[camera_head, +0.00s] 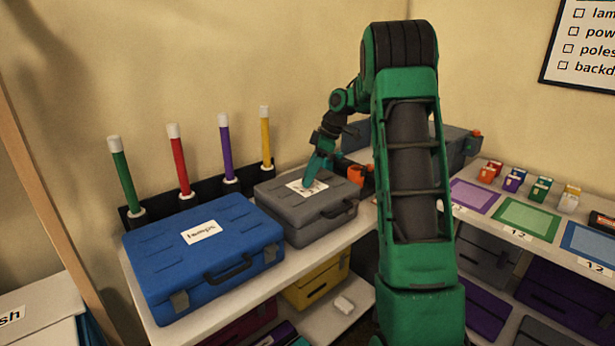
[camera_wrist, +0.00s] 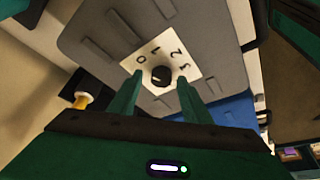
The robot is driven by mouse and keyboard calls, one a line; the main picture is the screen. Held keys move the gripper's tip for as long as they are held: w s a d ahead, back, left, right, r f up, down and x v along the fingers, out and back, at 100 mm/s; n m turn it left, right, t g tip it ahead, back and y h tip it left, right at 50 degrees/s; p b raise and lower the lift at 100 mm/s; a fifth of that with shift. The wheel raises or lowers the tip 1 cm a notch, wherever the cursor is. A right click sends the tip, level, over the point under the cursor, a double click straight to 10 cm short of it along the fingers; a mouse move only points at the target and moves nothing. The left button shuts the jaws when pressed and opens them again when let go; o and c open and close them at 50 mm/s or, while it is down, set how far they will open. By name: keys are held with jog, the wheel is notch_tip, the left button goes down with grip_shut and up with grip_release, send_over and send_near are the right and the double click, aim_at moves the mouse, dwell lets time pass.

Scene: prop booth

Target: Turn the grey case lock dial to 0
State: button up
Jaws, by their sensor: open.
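The grey case (camera_head: 315,222) lies flat on the white shelf, right of the blue case. It fills much of the wrist view (camera_wrist: 95,42). A white plate with the numbers 0, 1, 2 and 3 (camera_wrist: 150,52) is on its lid. The black lock dial (camera_wrist: 161,76) sits on this plate; where it points is too small to tell. My gripper (camera_wrist: 155,88) is open, its two green fingers on either side of the dial in the picture. Contact with the dial cannot be told. In the head view my gripper (camera_head: 308,182) is over the plate and hides part of it.
The blue case (camera_head: 170,270) labelled lamps stands close on the left. Several coloured poles, such as the yellow one (camera_head: 266,140), stand in a rack behind. An orange item (camera_head: 357,175) is just right of the grey case. Another grey-blue case (camera_head: 455,143) lies behind my arm.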

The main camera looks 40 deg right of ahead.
jog(key=v, duration=1)
jog(key=shift+r, duration=0.3)
jog(key=s+a+m+h, duration=0.2)
jog(key=s+a+m, duration=0.65)
jog(key=s, duration=0.45)
jog(key=s+a+f+m+g, duration=0.1)
jog(key=s+a+f+m, duration=0.2)
jog(key=s, duration=1)
jog(key=s+a+f+m+g+h, duration=0.1)
jog(key=s+a+f+m, duration=0.2)
jog(key=s, duration=1.1)
notch_tip(320, 180, down, 3)
jog(key=shift+m+g, duration=0.4)
jog(key=shift+m, duration=0.75)
jog(key=shift+s+a, duration=0.1)
